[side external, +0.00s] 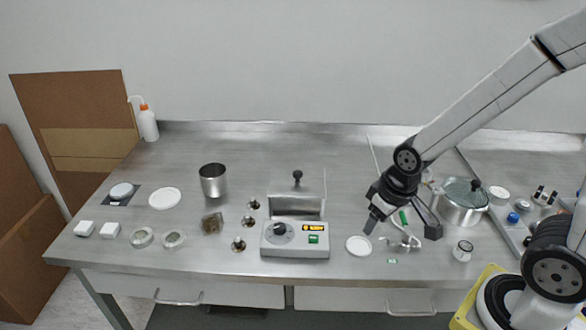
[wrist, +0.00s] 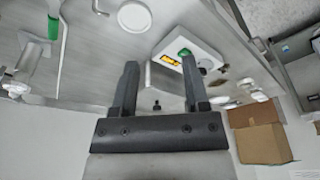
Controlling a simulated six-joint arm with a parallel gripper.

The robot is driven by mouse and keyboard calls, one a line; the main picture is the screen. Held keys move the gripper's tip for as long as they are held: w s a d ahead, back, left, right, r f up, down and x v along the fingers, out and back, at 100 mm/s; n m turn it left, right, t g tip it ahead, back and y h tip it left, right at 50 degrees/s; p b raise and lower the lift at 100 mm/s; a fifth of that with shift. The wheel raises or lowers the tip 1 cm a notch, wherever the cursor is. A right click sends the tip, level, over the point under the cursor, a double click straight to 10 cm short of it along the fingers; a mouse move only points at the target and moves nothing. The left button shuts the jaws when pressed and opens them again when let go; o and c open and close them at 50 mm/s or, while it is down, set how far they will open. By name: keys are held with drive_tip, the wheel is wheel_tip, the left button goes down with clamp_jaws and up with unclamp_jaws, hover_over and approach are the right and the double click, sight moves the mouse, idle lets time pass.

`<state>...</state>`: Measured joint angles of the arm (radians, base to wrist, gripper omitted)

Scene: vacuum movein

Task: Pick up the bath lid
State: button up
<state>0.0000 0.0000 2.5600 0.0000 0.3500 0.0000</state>
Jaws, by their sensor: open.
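The bath (side external: 295,238) is a metal box with a white control front, a dark dial and a green switch, at the middle of the bench. Its metal lid (side external: 297,196) appears to lie on top, with a black knob (side external: 297,175) standing up from it. In the wrist view the bath (wrist: 205,52) shows partly behind the right finger, and the knob (wrist: 157,105) shows between the fingers. My gripper (side external: 402,228) is open and empty, to the right of the bath and apart from it. Its two fingers (wrist: 160,65) show wide apart in the wrist view.
A white disc (side external: 359,246) lies between the bath and my gripper. A pot with a glass lid (side external: 461,203) stands at the right. A metal beaker (side external: 213,180), small cups and white dishes lie left. A thin rod rises beside the bath. The bench behind the bath is clear.

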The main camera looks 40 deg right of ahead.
drive_tip(key=o, duration=0.3)
idle(0.5)
drive_tip(key=n+y, duration=1)
hover_over(322, 176)
drive_tip(key=s+a, duration=0.5)
drive_tip(key=f, duration=0.3)
drive_tip(key=shift+w+d, duration=0.15)
drive_tip(key=shift+d, duration=0.05)
drive_tip(key=w+d+n+t+y, duration=0.1)
drive_tip(key=w+d, duration=0.1)
drive_tip(key=w+d+n+t+y, duration=0.1)
drive_tip(key=w, duration=0.1)
drive_tip(key=shift+d+n, duration=0.3)
drive_tip(key=shift+d, duration=0.05)
drive_tip(key=shift+w+d+n+t+y, duration=0.3)
drive_tip(key=shift+w+d+n+t, duration=0.1)
drive_tip(key=shift+d+n, duration=0.15)
